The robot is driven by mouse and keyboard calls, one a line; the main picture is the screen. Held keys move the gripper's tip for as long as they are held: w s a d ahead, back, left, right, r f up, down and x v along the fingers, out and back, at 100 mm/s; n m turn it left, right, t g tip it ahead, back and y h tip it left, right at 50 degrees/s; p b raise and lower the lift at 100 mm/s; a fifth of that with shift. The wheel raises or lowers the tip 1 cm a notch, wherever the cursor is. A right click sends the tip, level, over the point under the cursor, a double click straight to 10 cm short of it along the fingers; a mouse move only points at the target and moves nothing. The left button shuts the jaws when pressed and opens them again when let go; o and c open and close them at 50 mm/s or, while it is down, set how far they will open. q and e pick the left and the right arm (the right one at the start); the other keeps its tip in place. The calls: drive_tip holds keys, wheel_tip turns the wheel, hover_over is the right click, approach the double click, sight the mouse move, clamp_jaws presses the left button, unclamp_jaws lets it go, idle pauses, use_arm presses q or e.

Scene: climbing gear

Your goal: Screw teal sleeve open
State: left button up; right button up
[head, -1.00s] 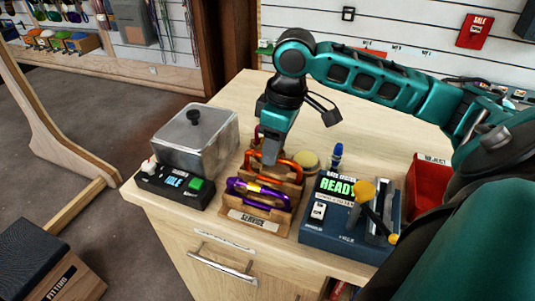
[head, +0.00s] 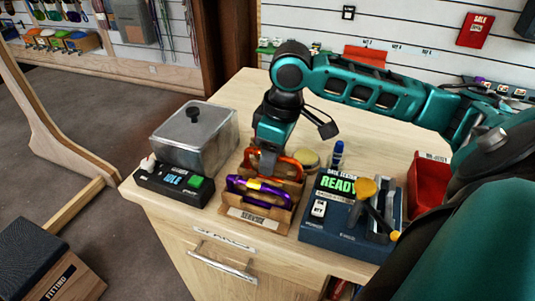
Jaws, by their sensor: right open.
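A wooden rack labelled SERVICE (head: 256,219) stands on the counter and holds carabiners in a row. The front one is a purple carabiner (head: 262,200) with a yellow sleeve. Behind it is an orange carabiner (head: 292,163), partly covered by my right gripper. I cannot make out a teal sleeve; it may be hidden behind the gripper. My right gripper (head: 268,170) points down over the rack, open, at the orange carabiner. I cannot tell whether its fingers touch it. My left gripper is not in view.
Left of the rack are a metal box with a black knob (head: 190,140) and a black device with a green button (head: 176,187). To the right are a blue tester showing READY (head: 335,232) and a red bin (head: 428,185). The counter behind the rack is mostly clear.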

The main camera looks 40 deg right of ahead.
drive_tip(key=shift+f, duration=0.25)
drive_tip(key=shift+w+d+p, duration=0.3)
drive_tip(key=shift+d+p, duration=0.1)
drive_tip(key=shift+d, duration=0.2)
drive_tip(key=shift+r, duration=0.2)
drive_tip(key=shift+r, duration=1.25)
drive_tip(key=shift+s+a, duration=0.3)
drive_tip(key=shift+a, duration=0.35)
drive_tip(key=shift+f, duration=0.1)
